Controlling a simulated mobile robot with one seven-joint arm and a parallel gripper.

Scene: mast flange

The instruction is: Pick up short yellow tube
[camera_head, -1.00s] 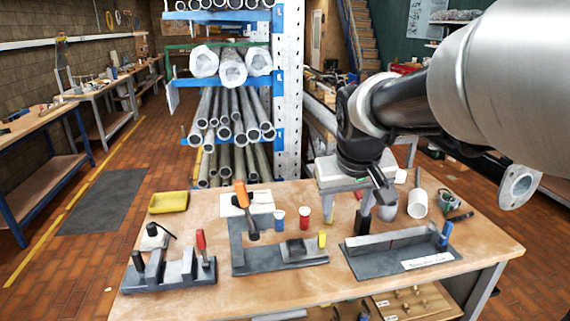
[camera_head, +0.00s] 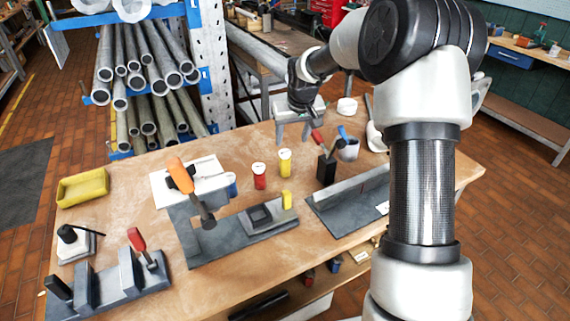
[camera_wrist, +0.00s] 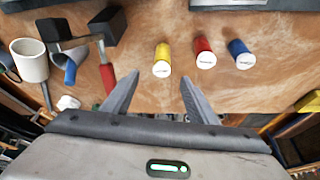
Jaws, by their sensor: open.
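The short yellow tube (camera_head: 285,163) stands upright with a pale end cap on the wooden bench. A red tube (camera_head: 259,176) and a blue tube (camera_head: 232,185) stand in a row with it. In the wrist view the yellow tube (camera_wrist: 162,60) lies just beyond and between my fingertips, with the red tube (camera_wrist: 205,51) and blue tube (camera_wrist: 239,54) to its right. My gripper (camera_wrist: 160,77) is open and empty. In the head view my gripper (camera_head: 293,138) points down behind the yellow tube, apart from it.
A black holder (camera_head: 326,170) with a red-handled tool stands right of the yellow tube. An orange-handled hammer (camera_head: 180,174) stands left. A yellow tray (camera_head: 82,187) sits far left.

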